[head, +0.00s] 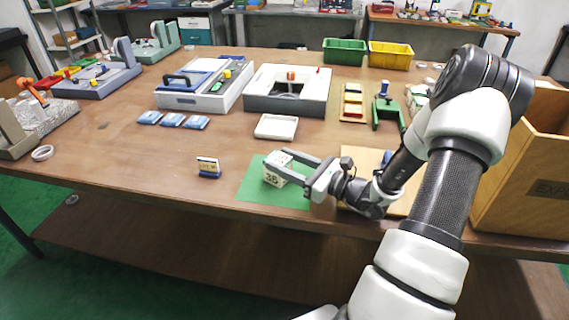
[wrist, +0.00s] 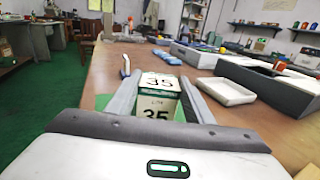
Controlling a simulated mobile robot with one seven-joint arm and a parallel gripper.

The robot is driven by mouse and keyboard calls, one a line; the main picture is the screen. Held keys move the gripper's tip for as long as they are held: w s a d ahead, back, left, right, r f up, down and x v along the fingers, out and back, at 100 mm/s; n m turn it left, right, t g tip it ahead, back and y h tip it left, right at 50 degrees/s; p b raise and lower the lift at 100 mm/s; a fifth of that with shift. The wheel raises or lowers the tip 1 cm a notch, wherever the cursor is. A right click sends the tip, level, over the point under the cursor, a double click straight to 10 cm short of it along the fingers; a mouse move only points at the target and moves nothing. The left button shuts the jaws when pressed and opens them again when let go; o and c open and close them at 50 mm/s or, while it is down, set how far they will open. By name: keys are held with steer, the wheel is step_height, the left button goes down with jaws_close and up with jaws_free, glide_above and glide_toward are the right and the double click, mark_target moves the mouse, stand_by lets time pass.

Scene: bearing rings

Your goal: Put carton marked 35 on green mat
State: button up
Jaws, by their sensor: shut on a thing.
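The carton marked 35 (head: 274,176) is a small white and green box. In the head view it is between the fingers of my gripper (head: 284,166), over or on the green mat (head: 250,187). My gripper is shut on the carton. In the wrist view the carton (wrist: 157,98) stands upright between the two fingers, its number 35 showing on the top and the near face. Green of the mat (wrist: 104,101) shows beside the fingers. I cannot tell whether the carton's base touches the mat.
A small card holder (head: 208,168) stands left of the mat. A white tray (head: 276,127) lies behind it. A light wooden board (head: 362,160) is to the right, under my arm. Blue packets (head: 172,120) lie farther back left. The table's front edge is close to the mat.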

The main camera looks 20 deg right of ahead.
steer(key=shift+r, duration=0.15)
steer(key=o, duration=1.6)
steer(key=shift+f, duration=0.2)
steer(key=shift+c, duration=0.2)
steer(key=shift+r, duration=0.2)
steer(key=p+v, duration=0.2)
steer(key=v, duration=1)
steer(key=shift+f, duration=0.1)
